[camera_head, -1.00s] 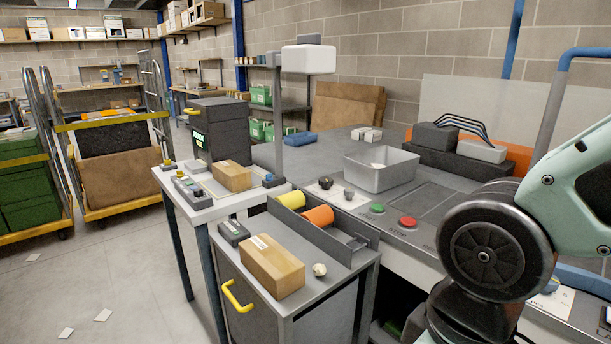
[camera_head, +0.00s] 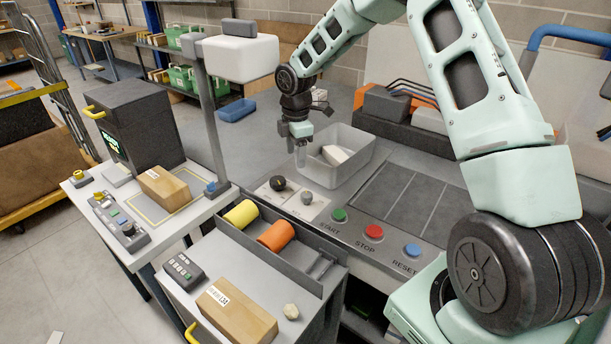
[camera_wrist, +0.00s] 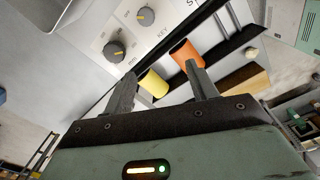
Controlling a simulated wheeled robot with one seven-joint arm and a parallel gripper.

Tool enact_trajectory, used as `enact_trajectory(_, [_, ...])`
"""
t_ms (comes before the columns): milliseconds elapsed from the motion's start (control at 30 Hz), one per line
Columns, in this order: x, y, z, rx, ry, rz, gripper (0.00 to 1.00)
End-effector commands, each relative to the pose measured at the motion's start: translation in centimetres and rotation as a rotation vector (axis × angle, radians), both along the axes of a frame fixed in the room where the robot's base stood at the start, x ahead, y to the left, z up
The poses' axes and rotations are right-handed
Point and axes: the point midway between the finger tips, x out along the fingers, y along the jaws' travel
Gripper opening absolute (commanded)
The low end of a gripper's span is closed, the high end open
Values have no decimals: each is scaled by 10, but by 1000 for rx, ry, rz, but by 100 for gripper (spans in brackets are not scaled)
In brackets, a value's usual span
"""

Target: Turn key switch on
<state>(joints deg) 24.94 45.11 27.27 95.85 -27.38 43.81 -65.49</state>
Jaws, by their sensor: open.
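Two round knobs sit on a light panel at the front left of the grey bench. In the wrist view both are dark with yellow marks. The label KEY reads beside the upper knob (camera_wrist: 146,17), which I take as the key switch; in the head view it is the greyer knob (camera_head: 307,198) nearer START. The other knob (camera_head: 278,184) is left of it, also in the wrist view (camera_wrist: 114,51). My gripper (camera_head: 300,160) points down behind the knobs, by the left end of the grey bin, apart from them. Its fingers (camera_wrist: 160,75) are spread and empty.
The grey bin (camera_head: 316,172) holds a pale block. Green START (camera_head: 339,215), red STOP (camera_head: 373,232) and blue RESET (camera_head: 412,250) buttons line the bench edge. A yellow roll (camera_head: 241,213) and an orange roll (camera_head: 276,235) lie in a tray. A scanner post (camera_head: 206,110) stands left.

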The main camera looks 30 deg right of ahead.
Motion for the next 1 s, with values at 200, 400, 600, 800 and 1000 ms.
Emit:
enact_trajectory(200, [13, -45, -6, -9, -4, 43, 57])
enact_trajectory(400, [14, -47, -27, -9, -1, 48, 57])
enact_trajectory(600, [15, -46, -66, -8, 0, 47, 57])
enact_trajectory(800, [17, -46, -106, -8, -1, 46, 57])
enact_trajectory(1000, [18, -46, -142, -9, -1, 47, 57])
